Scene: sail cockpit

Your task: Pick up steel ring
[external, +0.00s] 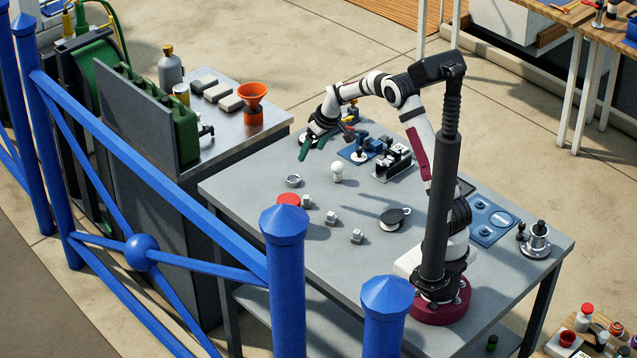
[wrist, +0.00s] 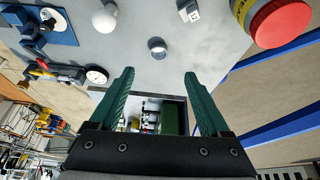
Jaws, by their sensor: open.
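The steel ring (external: 293,181) lies on the grey table near its left edge in the external view. It also shows in the wrist view (wrist: 157,47), beyond the fingertips and roughly centred between them. My gripper (external: 312,147) is above the table's far left part, higher than the ring and apart from it. Its green fingers (wrist: 157,75) are spread wide with nothing between them.
A white bulb (external: 337,172) stands right of the ring. A blue fixture (external: 360,150) and a black device (external: 394,164) stand farther right. Bare tabletop surrounds the ring.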

